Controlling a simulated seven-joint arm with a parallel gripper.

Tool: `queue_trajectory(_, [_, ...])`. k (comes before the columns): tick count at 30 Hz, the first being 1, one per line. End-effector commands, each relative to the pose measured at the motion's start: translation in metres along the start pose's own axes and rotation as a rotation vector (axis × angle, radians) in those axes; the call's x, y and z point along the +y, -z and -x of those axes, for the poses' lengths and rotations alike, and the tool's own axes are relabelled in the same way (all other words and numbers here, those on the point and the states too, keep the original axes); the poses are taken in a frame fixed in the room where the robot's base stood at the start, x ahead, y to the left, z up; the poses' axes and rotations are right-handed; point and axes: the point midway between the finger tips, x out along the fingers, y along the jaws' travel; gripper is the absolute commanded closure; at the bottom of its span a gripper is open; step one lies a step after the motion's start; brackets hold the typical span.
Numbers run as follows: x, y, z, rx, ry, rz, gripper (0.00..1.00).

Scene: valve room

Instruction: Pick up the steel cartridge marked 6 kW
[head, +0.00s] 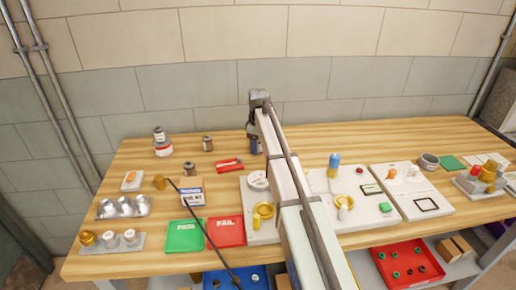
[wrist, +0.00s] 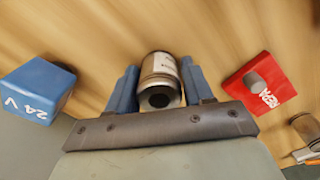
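A steel cartridge (wrist: 160,75) with a pale label stands between my gripper's blue fingers (wrist: 157,85) in the wrist view. Its dark round end faces the camera, and the print on its label is too blurred to read. The fingers lie close along both sides; contact is unclear. In the head view my gripper (head: 254,143) is low over the back of the bench, and the cartridge there cannot be made out. Two other steel cartridges, one farther back (head: 207,142) and one nearer (head: 193,168), stand to its left. No 6 kW mark is legible.
A blue block marked 24 V (wrist: 38,88) and a red block (wrist: 258,85) flank the gripper. A red-labelled can (head: 162,143) stands at the back left. Green (head: 185,236) and red (head: 226,231) trays lie in front. Bare wood lies behind the left objects.

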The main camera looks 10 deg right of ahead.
Motion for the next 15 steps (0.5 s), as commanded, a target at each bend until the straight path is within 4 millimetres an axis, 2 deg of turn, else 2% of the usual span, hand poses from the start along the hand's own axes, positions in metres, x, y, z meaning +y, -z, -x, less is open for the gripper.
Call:
queue_trajectory(2, [0.0,0.0,0.0001,0.0,0.0,0.0,0.57])
queue_trajectory(15, [-0.0001,0.0,0.0002,0.0,0.0,0.0,0.99])
